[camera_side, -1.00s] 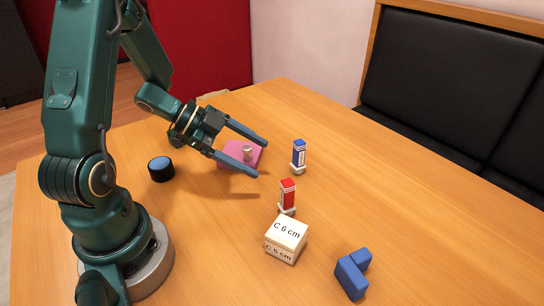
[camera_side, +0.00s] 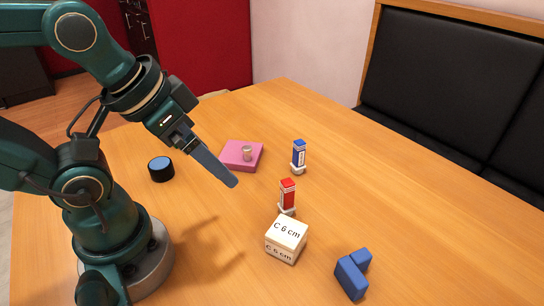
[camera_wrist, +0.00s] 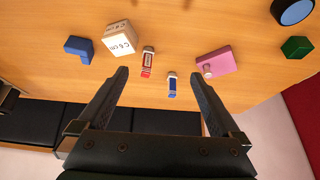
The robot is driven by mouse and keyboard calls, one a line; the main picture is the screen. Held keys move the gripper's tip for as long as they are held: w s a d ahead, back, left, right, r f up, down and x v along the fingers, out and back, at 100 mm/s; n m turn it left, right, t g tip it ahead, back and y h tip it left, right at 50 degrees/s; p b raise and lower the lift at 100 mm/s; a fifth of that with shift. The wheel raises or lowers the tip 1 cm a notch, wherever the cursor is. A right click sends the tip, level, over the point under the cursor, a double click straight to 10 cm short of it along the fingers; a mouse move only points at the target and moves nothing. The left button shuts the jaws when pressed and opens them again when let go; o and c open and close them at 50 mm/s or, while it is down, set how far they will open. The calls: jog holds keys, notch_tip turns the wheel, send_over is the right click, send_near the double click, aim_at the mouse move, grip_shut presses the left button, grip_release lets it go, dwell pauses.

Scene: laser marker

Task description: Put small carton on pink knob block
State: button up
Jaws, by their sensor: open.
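A small cube-shaped carton (camera_side: 286,240), white and marked "C 6 cm", sits on the table in the front middle of the side view. It is at the upper left of the wrist view (camera_wrist: 122,40), where one side looks tan. The flat pink knob block (camera_side: 234,163) lies farther back, with a short pale knob on top. It is right of centre in the wrist view (camera_wrist: 221,60). My gripper (camera_side: 232,183) is open and empty above the table, apart from both, its fingers overlapping in the side view. Both spread fingers show in the wrist view (camera_wrist: 160,73).
Red (camera_side: 287,195) and blue (camera_side: 299,156) small upright items stand between carton and block. A blue L-shaped piece (camera_side: 352,275) lies front right. A blue-topped black cylinder (camera_side: 161,170) stands left. A green block (camera_wrist: 297,47) shows in the wrist view. The table's right side is clear.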

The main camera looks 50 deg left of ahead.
dwell(0.4)
jog(key=n+g, duration=0.4)
jog(key=n, duration=0.1)
send_over(287, 230)
jog(key=w+a, duration=0.1)
jog(key=a, duration=0.1)
notch_tip(287, 230, down, 4)
jog(key=shift+a+f, duration=0.1)
jog(key=shift+f, duration=0.15)
jog(key=shift+g, duration=0.8)
jog(key=f, duration=0.1)
jog(key=d+f, duration=0.1)
jog(key=f, duration=0.1)
jog(key=s+d+f, duration=0.1)
jog(key=shift+f, duration=0.4)
jog(key=shift+d+f+m, duration=0.15)
jog(key=shift+f+m, duration=0.15)
jog(key=shift+f, duration=2.2)
